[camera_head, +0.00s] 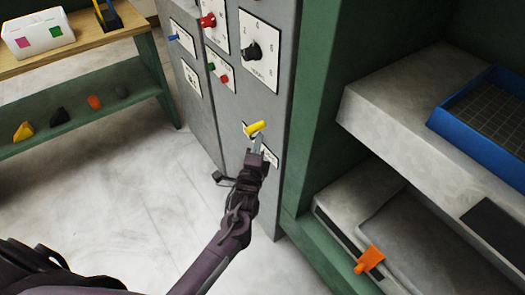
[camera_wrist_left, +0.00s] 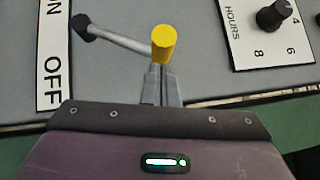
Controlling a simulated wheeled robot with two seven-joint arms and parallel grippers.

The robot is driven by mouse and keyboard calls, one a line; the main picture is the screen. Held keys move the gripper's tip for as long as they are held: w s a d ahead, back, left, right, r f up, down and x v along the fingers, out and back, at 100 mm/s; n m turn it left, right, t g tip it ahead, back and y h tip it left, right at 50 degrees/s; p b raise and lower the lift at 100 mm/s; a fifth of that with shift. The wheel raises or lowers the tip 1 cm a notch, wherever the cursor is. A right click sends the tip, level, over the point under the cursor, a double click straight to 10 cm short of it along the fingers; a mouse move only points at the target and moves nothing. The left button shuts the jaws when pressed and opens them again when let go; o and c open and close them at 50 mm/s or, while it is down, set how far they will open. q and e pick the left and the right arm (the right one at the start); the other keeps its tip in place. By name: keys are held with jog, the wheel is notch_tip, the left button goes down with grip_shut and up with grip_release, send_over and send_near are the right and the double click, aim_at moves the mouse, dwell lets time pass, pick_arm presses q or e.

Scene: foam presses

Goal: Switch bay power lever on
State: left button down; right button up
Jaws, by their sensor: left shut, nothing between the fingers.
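The bay power lever has a yellow knob (camera_head: 256,127) on the lower part of the grey cabinet front. In the left wrist view its metal rod (camera_wrist_left: 120,40) runs from a dark pivot at the upper left to the yellow knob (camera_wrist_left: 164,44). A white ON/OFF plate (camera_wrist_left: 54,60) stands left of it, with OFF nearer my gripper. My left gripper (camera_head: 257,143) is shut and empty, its fingertips (camera_wrist_left: 162,75) right by the knob; I cannot tell whether they touch it. The knob hides part of the fingertips. My right gripper is not in view.
The cabinet carries a red knob (camera_head: 208,20), a black hours dial (camera_head: 253,51) and small red and green buttons above the lever. A green press frame (camera_head: 312,150) with an orange handle (camera_head: 369,259) stands close on the right. The floor at left is clear.

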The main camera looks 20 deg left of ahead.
pick_arm(q)
jog(key=shift+w+a, duration=0.15)
jog(key=shift+w, duration=0.05)
jog(key=shift+r, duration=0.1)
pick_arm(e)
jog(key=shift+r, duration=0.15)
